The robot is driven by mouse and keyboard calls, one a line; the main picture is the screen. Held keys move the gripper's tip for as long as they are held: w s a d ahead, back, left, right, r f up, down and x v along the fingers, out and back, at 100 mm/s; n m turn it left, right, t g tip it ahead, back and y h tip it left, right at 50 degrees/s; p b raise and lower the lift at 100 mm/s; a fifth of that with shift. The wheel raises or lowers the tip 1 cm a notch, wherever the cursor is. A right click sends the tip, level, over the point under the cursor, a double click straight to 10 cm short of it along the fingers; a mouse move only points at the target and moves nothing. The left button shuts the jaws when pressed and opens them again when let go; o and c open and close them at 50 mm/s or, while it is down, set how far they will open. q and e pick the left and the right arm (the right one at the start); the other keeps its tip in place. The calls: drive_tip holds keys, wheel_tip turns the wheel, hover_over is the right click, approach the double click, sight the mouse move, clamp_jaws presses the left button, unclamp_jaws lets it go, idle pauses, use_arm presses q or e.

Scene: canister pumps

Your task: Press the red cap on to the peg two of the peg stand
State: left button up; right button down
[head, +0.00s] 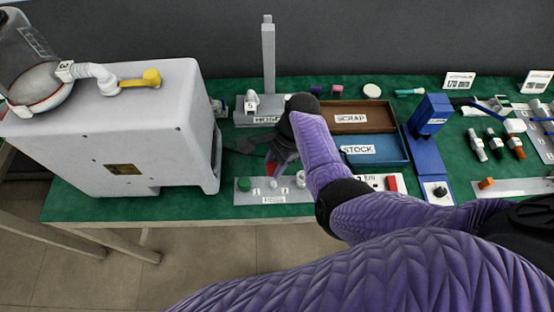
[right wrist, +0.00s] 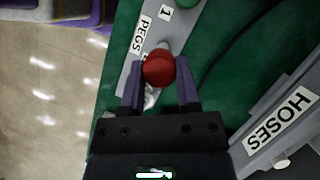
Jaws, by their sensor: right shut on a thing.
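The peg stand (head: 222,196) is a grey plate labelled PEGS at the front edge of the green table; it also shows in the right wrist view (right wrist: 133,78). A green cap (head: 243,184) sits at its left end, beside label 1. My right gripper (head: 273,167) is above the middle of the stand. In the right wrist view my right gripper (right wrist: 159,82) is shut on the red cap (right wrist: 158,67), which is between its fingertips. Pale peg parts show beyond and below the cap. I cannot tell whether the cap touches a peg. My left gripper is not in view.
A large white pump body (head: 120,130) stands to the left. The HOSES stand (head: 244,119) with a tall grey post is behind the gripper. A brown SCRAP tray (head: 345,128) and a blue STOCK tray (head: 400,158) lie to the right, with a blue stand (head: 427,160) beside them.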

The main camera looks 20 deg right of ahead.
sight(271, 185)
drive_tip(key=shift+d+r+p, duration=0.1)
drive_tip(key=shift+r+p, duration=0.1)
drive_tip(key=shift+p, duration=0.1)
wheel_tip(271, 185, down, 6)
drive_tip(key=b, duration=0.4)
drive_tip(key=shift+r, duration=0.2)
drive_tip(key=shift+f+b, duration=0.35)
drive_tip(key=shift+f, duration=0.15)
drive_tip(key=shift+r, duration=0.1)
